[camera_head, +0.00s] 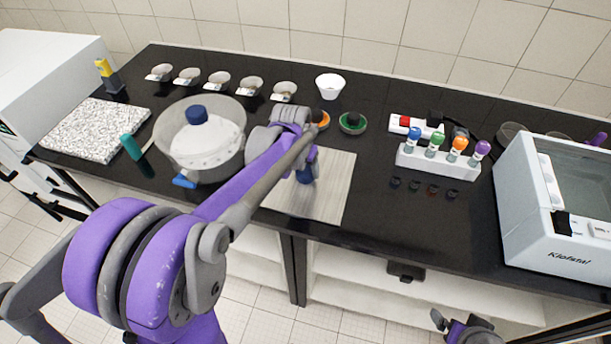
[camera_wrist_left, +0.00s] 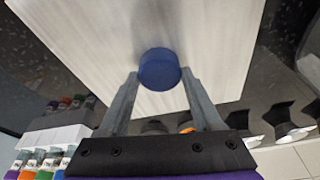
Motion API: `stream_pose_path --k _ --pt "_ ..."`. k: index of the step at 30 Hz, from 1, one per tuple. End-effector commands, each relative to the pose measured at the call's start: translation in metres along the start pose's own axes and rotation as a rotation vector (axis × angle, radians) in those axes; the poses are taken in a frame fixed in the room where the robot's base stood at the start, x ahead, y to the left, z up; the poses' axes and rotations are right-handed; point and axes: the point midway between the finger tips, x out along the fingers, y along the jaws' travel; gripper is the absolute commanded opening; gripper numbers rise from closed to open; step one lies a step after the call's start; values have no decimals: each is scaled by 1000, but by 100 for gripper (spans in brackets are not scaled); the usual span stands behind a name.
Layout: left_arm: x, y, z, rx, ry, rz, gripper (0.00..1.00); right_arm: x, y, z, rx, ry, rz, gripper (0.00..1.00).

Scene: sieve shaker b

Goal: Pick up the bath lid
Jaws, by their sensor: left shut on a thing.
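My left gripper (camera_wrist_left: 160,74) is shut on a small blue round cap-like piece (camera_wrist_left: 160,70) over the pale board (camera_wrist_left: 215,35). In the head view the blue piece (camera_head: 305,174) shows below my left wrist, and my arm covers most of the gripper. I cannot tell whether the piece touches the board. A round clear vessel (camera_head: 176,140) with a blue knob (camera_head: 197,114) stands left of my arm. A white box labelled Klofstal (camera_head: 565,235) with a glassy top stands at the right. I cannot tell which is the bath lid. My right gripper (camera_head: 458,322) is low at the bottom edge, its jaws unclear.
A speckled slab (camera_head: 95,130) lies at the left, with a green-capped piece (camera_head: 130,147) beside it. Several small dishes (camera_head: 218,80) and a white cup (camera_head: 330,86) line the back. A white rack (camera_head: 438,162) holds coloured-cap bottles.

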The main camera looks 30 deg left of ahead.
Motion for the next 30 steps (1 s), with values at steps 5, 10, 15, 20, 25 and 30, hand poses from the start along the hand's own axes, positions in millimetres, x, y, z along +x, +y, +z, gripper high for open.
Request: stream_pose_path --k 5,10,15,20,25,30 --pt "0 0 0 0 0 0 10 0 0 0 0 0 0 96" --pt "0 0 0 0 0 0 0 0 0 0 0 0 0 96" --pt "0 0 0 0 1 0 0 0 0 0 0 0 0 96" --pt "-4 0 -1 0 1 0 0 0 0 0 0 0 0 96" --pt "-22 0 -6 0 1 0 0 -2 0 -2 0 2 0 96" --pt "-55 0 -15 0 1 0 0 -4 0 -5 0 4 0 96"
